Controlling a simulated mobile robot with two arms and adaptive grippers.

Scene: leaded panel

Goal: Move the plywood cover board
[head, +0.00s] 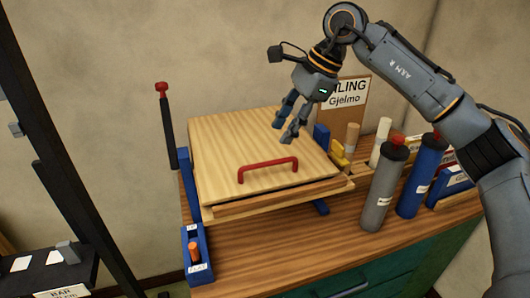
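The plywood cover board (235,138) lies flat on a wooden frame (275,202) on the workbench, covering what is under it. A red bar handle (268,162) stands up near its front edge. My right gripper (284,132) points down, and in the picture it overlaps the back right part of the board. Its fingers are apart with nothing between them. It is behind and to the right of the handle, and appears clear of the board. My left gripper is not in view.
Grey (382,190) and blue (421,180) cartridges stand right of the board. A red-topped post (166,125) rises at its left. A blue holder (197,255) sits at the front left. The wooden bench top (290,245) in front is clear. A dark rack (70,180) stands left.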

